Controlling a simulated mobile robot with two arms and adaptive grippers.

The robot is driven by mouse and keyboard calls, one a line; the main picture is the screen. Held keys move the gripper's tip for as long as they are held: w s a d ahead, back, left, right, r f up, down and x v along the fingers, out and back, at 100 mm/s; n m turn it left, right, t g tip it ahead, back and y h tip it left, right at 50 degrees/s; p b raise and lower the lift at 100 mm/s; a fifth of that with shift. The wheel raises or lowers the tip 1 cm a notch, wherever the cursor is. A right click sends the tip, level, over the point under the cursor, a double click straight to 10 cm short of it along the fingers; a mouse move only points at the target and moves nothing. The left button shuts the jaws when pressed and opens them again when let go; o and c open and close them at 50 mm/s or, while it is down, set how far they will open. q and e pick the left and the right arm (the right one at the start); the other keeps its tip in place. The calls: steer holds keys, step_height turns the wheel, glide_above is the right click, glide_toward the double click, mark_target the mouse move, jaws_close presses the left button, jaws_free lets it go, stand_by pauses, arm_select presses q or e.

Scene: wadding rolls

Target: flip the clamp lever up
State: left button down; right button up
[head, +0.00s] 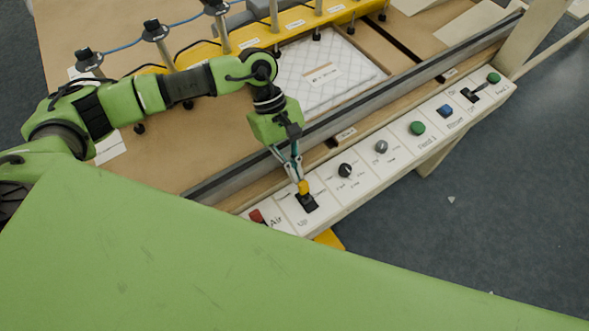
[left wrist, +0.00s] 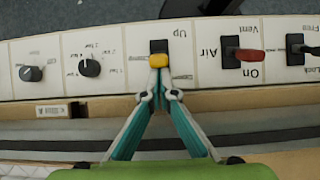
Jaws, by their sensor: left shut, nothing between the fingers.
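The clamp lever has a yellow tip (head: 303,187) and a black base (head: 307,203) on the white control panel. In the left wrist view its yellow tip (left wrist: 158,60) points away from the "Up" label, toward the machine side. My left gripper (head: 299,176) is shut and empty, its fingers reaching down to the yellow tip. In the left wrist view the closed fingertips (left wrist: 158,78) are right at the tip; I cannot tell whether they touch it. My right gripper is not in view.
A red air lever (left wrist: 249,55) stands beside the clamp lever. A black knob (head: 345,170), a grey knob (head: 380,146), a green button (head: 417,128) and a blue button (head: 445,110) continue along the panel. A grey rail (head: 350,118) runs behind it.

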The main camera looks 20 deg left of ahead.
mark_target(305, 188)
arm_select(q)
steer(key=shift+s+d+r+y, duration=0.1)
steer(key=shift+s+d+y, duration=0.05)
steer(key=shift+y, duration=0.15)
steer(key=shift+s+d+r+t+y+b, duration=0.15)
steer(key=shift+s+d+t+y+b, duration=0.2)
steer(key=shift+t+b, duration=0.3)
steer(key=d+b, duration=0.1)
steer(key=b, duration=0.2)
steer(key=s+d+b, duration=0.1)
steer(key=b, duration=0.2)
steer(key=shift+s+r+y, duration=0.2)
steer(key=shift+r+y, duration=0.05)
steer(key=shift+s+d+r+b, duration=0.2)
steer(key=shift+s+d+b, duration=0.15)
steer(key=shift+b, duration=0.6)
steer(key=shift+s+d, duration=0.15)
steer(key=shift+r, duration=0.1)
step_height(305, 188, up, 10)
steer(key=p, duration=0.3)
steer(key=shift+p, duration=0.3)
